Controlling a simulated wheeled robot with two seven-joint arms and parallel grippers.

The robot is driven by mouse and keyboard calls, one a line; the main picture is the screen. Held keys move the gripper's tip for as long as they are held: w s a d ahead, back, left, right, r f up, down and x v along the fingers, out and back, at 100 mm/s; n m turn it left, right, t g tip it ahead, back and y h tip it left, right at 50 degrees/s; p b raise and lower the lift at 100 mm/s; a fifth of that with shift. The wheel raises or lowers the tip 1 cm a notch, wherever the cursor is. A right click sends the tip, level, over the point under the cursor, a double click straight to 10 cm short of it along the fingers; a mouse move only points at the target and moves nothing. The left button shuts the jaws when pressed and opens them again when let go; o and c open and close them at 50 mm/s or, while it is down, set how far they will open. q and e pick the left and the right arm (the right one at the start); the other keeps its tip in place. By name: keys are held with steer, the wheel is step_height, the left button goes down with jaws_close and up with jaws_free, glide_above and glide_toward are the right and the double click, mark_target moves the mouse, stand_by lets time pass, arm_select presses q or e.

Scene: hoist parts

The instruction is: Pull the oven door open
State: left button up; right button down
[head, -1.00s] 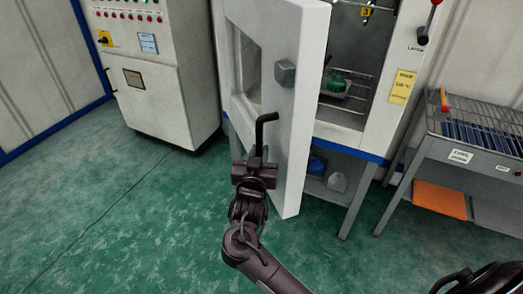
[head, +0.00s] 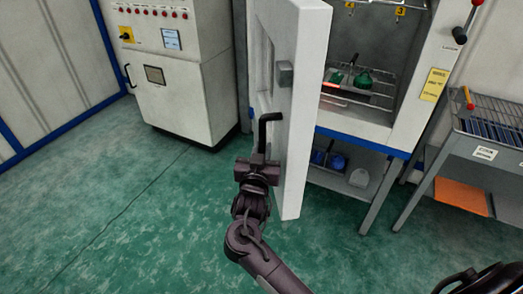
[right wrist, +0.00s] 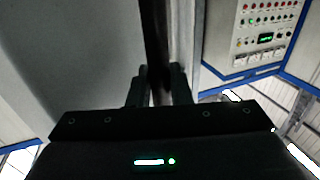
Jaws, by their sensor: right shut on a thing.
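The white oven door (head: 294,120) stands swung well open, nearly edge-on in the head view, with a window in its face. Its black bent handle (head: 266,128) is on the left side of the door. My right gripper (head: 260,160) is shut on the lower part of the handle; in the right wrist view the dark handle bar (right wrist: 157,50) runs up from between the fingers (right wrist: 158,84). The oven (head: 405,110) shows its open inside, with a wire rack holding green items (head: 363,79). My left gripper is not in view.
A control cabinet (head: 185,90) stands left of the door. A grey rack table (head: 455,160) with an orange panel stands at the right. The green floor in front is clear.

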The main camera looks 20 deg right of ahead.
steer(key=c, duration=1.7)
jaws_free()
steer(key=shift+r, duration=0.15)
steer(key=o, duration=0.3)
steer(key=shift+w, duration=0.15)
steer(key=shift+b+v, duration=1.1)
steer(key=shift+v, duration=2.8)
